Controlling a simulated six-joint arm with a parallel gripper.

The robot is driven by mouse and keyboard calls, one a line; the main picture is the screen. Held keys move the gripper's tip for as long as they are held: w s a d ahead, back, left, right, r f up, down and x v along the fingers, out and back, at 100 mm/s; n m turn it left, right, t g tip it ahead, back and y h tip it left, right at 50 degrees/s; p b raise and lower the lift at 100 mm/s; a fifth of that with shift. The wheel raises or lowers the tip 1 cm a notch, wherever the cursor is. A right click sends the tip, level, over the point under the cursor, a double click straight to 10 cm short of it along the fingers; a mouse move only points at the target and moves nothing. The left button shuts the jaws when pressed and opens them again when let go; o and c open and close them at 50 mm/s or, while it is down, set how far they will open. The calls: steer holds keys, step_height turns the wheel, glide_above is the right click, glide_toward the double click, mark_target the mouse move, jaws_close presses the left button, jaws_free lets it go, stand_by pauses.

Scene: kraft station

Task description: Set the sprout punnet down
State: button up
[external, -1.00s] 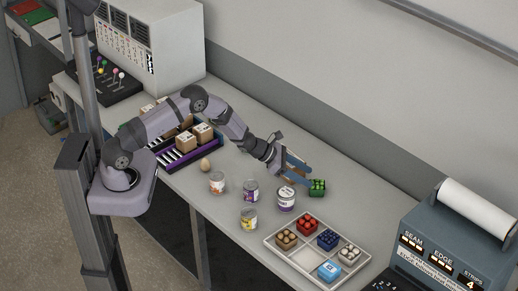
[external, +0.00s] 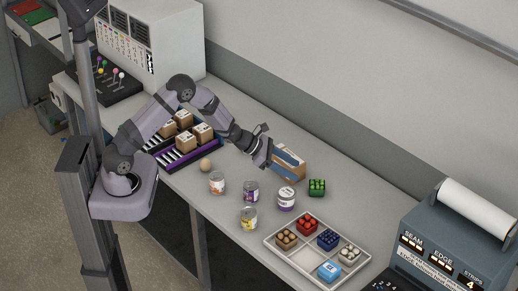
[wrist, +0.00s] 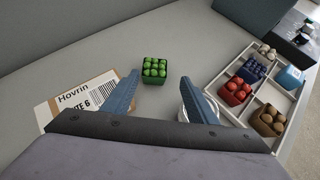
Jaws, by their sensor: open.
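The sprout punnet (external: 317,187), a small dark green tub filled with round green sprouts, stands upright on the grey counter, outside the tray. It also shows in the wrist view (wrist: 154,70), beyond my fingertips and between their lines. My gripper (external: 300,170) is open and empty, back from the punnet and apart from it. In the wrist view its two blue fingers (wrist: 158,93) are spread wide, with bare counter between them.
A divided tray (external: 305,258) holds red, blue, brown and white punnets and a blue carton; one compartment looks empty. Several cans, one a white tin (external: 286,199), and an egg (external: 206,165) stand nearby. A cardboard box (external: 290,160) lies beside my gripper. A printer machine (external: 450,250) stands at right.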

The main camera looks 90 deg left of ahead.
steer(key=s+d+r+m+g+h, duration=0.3)
steer(key=s+d+m, duration=0.2)
steer(key=d+m, duration=0.5)
steer(key=s+d+r+m+g+h, duration=0.2)
steer(key=s+d+m, duration=0.35)
steer(key=d, duration=0.75)
steer(key=s+d+m+g, duration=0.4)
steer(key=s+d+m, duration=0.1)
steer(key=s+m, duration=0.5)
steer(key=s+a+m+g+y, duration=0.1)
steer(key=s+m+y, duration=0.1)
steer(key=s+m, duration=0.3)
steer(key=s+a+r+m+g+y, duration=0.1)
steer(key=s+a+m+y, duration=0.1)
steer(key=s+m, duration=0.3)
steer(key=shift+s+a+y, duration=0.15)
steer(key=shift+s+y, duration=0.45)
steer(key=shift+s, duration=0.5)
step_height(320, 180, down, 77)
steer(key=b, duration=7.7)
